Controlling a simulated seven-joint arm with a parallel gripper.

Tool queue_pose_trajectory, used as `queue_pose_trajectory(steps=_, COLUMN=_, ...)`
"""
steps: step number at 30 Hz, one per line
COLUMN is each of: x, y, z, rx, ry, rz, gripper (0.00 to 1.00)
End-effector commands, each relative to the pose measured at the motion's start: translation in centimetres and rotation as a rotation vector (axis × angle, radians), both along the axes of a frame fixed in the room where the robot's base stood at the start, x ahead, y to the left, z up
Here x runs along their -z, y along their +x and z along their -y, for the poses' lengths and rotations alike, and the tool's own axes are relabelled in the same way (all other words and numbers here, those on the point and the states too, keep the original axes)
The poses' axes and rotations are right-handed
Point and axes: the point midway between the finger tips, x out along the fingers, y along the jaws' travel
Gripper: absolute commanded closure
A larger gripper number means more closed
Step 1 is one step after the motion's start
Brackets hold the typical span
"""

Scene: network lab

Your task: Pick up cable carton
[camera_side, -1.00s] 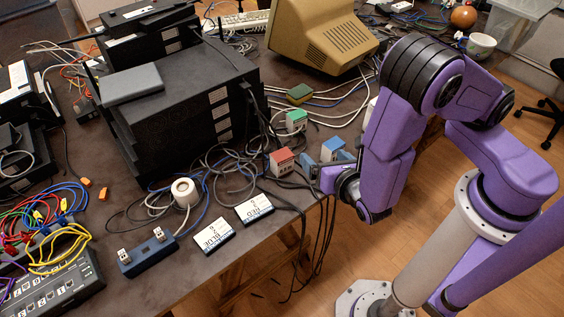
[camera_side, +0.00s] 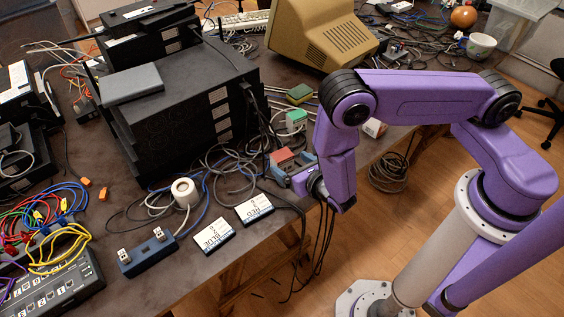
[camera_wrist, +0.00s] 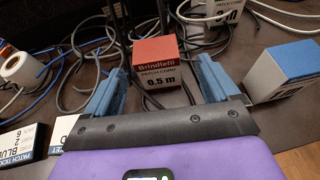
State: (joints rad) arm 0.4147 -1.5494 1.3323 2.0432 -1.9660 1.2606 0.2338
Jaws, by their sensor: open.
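A red-topped cable carton (camera_wrist: 155,60) marked "Brindlefil patch cord 0.5 m" stands on the dark table in the wrist view. My gripper (camera_wrist: 160,68) is open, with one blue finger to each side of the red carton and the carton a little ahead of them. In the side view, the red carton (camera_side: 281,158) is near the table's front edge, with my gripper (camera_side: 298,170) close at its right. My finger partly covers the carton there. A blue-topped carton (camera_wrist: 285,72) stands right of my right finger. A green-topped carton (camera_side: 295,117) stands farther back.
Loose cables (camera_side: 225,165) lie behind and left of the red carton. Two labelled ticket cards (camera_side: 254,208) lie to its left near the edge. A white cable roll (camera_side: 184,191) and a black equipment stack (camera_side: 185,115) stand farther left.

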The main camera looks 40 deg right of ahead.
Motion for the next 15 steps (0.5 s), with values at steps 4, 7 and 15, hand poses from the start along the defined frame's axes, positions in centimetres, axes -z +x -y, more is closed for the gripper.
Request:
queue_pose_trajectory(steps=4, x=0.7, y=1.5, z=0.2, rx=0.002, ry=0.000, rz=-0.001, gripper=0.12)
queue_pose_trajectory(steps=7, x=0.8, y=1.9, z=0.2, rx=0.001, ry=0.001, rz=0.000, gripper=0.12)
queue_pose_trajectory(steps=15, x=2.1, y=4.3, z=0.3, rx=0.003, ry=0.003, rz=0.000, gripper=0.12)
